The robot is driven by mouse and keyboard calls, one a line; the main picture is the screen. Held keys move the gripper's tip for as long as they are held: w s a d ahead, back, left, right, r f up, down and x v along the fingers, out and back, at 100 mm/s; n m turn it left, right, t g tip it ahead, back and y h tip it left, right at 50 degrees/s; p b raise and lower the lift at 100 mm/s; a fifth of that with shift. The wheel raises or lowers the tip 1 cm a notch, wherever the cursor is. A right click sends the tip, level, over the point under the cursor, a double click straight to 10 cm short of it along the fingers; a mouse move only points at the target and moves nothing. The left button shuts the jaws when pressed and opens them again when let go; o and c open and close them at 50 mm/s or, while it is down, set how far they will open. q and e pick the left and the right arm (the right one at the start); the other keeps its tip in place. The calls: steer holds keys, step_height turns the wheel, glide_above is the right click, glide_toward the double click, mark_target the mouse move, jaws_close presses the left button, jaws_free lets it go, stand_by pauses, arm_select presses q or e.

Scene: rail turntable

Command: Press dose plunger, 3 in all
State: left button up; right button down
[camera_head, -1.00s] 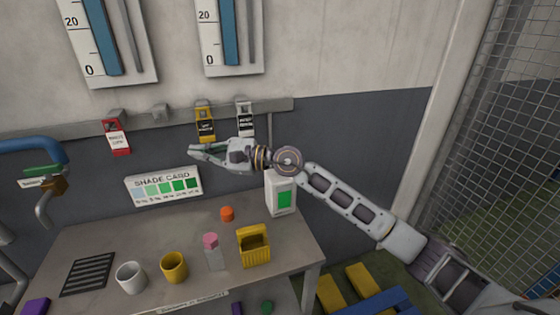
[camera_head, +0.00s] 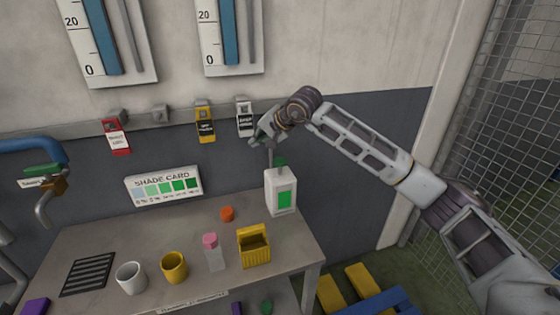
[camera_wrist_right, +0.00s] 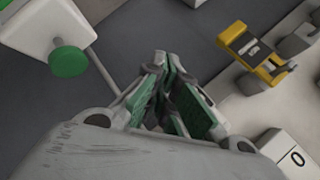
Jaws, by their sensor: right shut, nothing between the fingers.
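The dose dispenser is a white box (camera_head: 281,201) with a green label, standing at the right end of the bench. Its green plunger (camera_head: 279,161) sticks up from the top. In the right wrist view the round green plunger head (camera_wrist_right: 69,58) shows at the upper left, apart from the fingers. My left gripper is not in view.
A wall rail carries red, yellow (camera_head: 205,122) and white (camera_head: 244,118) tagged clips close to the gripper. A thin rod runs behind the dispenser. On the bench stand a yellow basket (camera_head: 254,254), a pink-capped bottle (camera_head: 213,252), a yellow cup (camera_head: 174,267) and a white cup (camera_head: 131,277).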

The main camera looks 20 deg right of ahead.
steer(key=w+d+r+h, duration=0.2)
steer(key=d+h, duration=0.2)
steer(key=d, duration=0.4)
steer(key=shift+d+r+t, duration=0.3)
steer(key=shift+d+r, duration=0.1)
steer(key=shift+f, duration=0.15)
